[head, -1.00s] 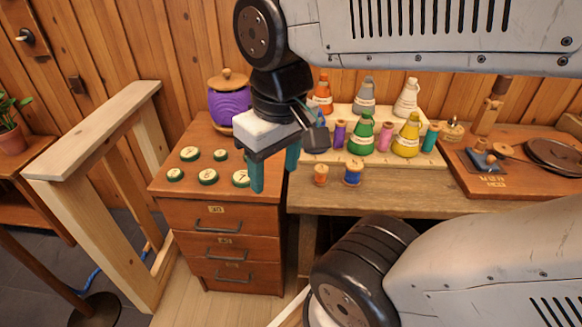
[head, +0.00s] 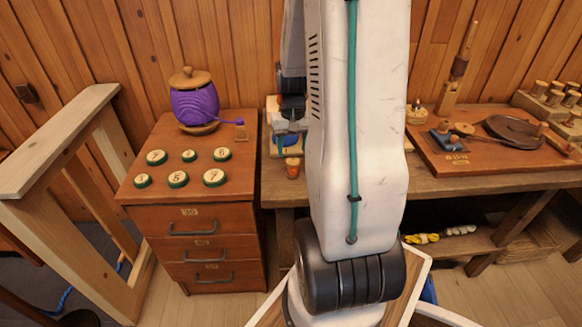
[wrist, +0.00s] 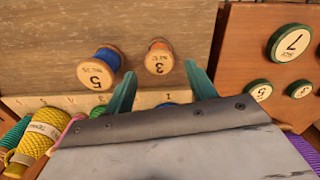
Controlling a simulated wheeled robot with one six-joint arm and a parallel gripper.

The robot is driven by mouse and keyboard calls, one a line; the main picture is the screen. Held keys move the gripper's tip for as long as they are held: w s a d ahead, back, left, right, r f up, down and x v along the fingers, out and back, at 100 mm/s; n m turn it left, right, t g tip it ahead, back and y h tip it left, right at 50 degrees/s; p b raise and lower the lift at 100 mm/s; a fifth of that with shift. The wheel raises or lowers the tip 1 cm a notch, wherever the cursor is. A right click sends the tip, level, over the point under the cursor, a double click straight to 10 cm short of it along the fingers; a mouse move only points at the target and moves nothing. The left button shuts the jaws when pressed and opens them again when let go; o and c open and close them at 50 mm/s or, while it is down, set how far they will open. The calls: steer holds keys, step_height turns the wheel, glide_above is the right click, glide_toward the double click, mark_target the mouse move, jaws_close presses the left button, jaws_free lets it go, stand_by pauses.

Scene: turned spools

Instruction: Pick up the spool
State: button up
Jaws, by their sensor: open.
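An orange spool marked 3 (wrist: 160,57) stands on the wooden bench; in the head view it shows just left of my arm (head: 292,167). A blue spool marked 5 (wrist: 100,68) stands to its left in the wrist view; my arm hides it in the head view. My gripper (wrist: 160,69) is open and empty, its two teal fingers pointing toward the orange spool, which shows between and just beyond the fingertips. The blue spool is outside the left finger.
A pale board (wrist: 60,102) with a yellow yarn cone (wrist: 38,135) lies beside the spools. A drawer cabinet (head: 190,210) with several numbered discs and a purple yarn jar (head: 195,105) stands left of the bench. A wooden tray (head: 495,165) lies on the right.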

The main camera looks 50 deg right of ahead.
mark_target(293, 160)
steer(key=f, duration=0.7)
steer(key=shift+w+d+f, duration=0.15)
steer(key=shift+d+f, duration=0.1)
steer(key=shift+f, duration=0.05)
steer(key=c, duration=0.9)
